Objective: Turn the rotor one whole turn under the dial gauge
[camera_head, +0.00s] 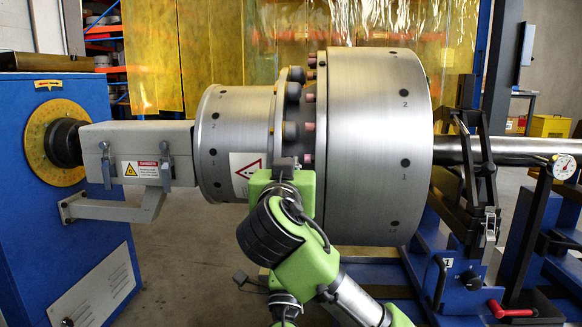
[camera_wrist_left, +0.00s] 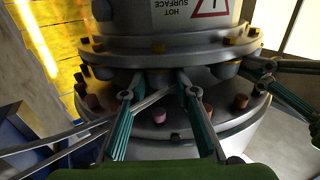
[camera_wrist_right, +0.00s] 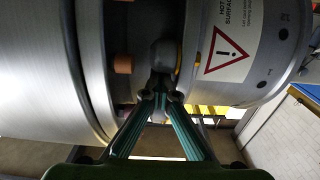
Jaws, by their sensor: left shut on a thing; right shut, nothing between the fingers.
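The grey rotor (camera_head: 375,150) lies level, with a wide drum, a flange ring with several studs and a narrower drum bearing a warning label (camera_head: 247,172). In the head view one of my green arms crosses in front of the flange; which arm is unclear. In the left wrist view my left gripper (camera_wrist_left: 158,85) is shut on a grey knob (camera_wrist_left: 158,77) at the flange. In the right wrist view my right gripper (camera_wrist_right: 162,90) is shut and empty, its tips close to another grey knob (camera_wrist_right: 163,55); touching is unclear. The dial gauge (camera_head: 563,166) stands at the far right, beside the shaft.
A blue drive housing (camera_head: 75,200) with a yellow disc stands left, joined to the rotor by a guarded coupling (camera_head: 130,150). A blue bearing stand (camera_head: 460,262) with a red handle (camera_head: 511,311) supports the right shaft (camera_head: 500,150). Yellow curtains (camera_head: 150,60) hang behind.

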